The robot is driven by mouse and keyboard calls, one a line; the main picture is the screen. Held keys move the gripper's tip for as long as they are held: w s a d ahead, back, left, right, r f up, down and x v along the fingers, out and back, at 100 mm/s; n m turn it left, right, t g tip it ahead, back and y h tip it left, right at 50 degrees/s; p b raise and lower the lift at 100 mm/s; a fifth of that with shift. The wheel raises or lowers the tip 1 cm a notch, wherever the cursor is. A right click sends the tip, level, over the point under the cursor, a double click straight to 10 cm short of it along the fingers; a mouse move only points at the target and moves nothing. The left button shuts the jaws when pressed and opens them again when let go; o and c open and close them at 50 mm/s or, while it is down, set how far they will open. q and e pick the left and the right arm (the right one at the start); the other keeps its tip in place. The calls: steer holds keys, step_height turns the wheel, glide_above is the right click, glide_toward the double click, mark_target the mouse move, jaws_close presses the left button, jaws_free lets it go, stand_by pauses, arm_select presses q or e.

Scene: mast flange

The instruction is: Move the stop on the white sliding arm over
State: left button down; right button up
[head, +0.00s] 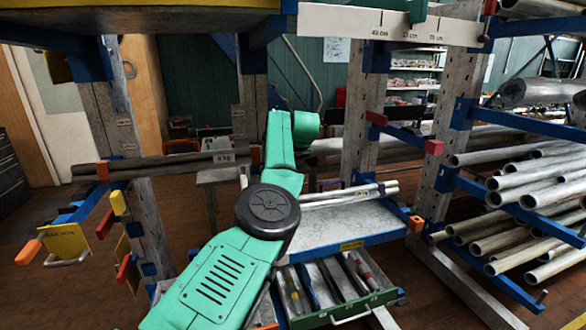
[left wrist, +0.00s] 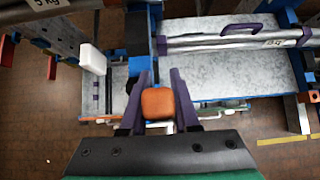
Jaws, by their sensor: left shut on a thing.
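The white arm (head: 345,22) crosses the top of the head view, marked 42 cm, 33 cm and 25 cm. The block lines up with a blue bar's end. My right gripper is not in view.
Racks of metal pipes (head: 540,190) fill the right. A post with blue and yellow brackets (head: 66,243) stands at left. A white block (left wrist: 92,58) is left of my gripper.

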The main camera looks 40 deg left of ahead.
arm_select(q)
steer(key=shift+w+a, duration=0.1)
steer(key=shift+a, duration=0.1)
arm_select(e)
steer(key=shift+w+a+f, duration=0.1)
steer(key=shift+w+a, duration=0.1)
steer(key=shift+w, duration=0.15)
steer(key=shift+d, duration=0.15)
arm_select(q)
steer(key=c, duration=0.9)
jaws_free()
steer(key=shift+o, duration=1.3)
steer(key=shift+f, duration=0.1)
steer(key=shift+w+a, duration=0.1)
steer(key=shift+a, duration=0.05)
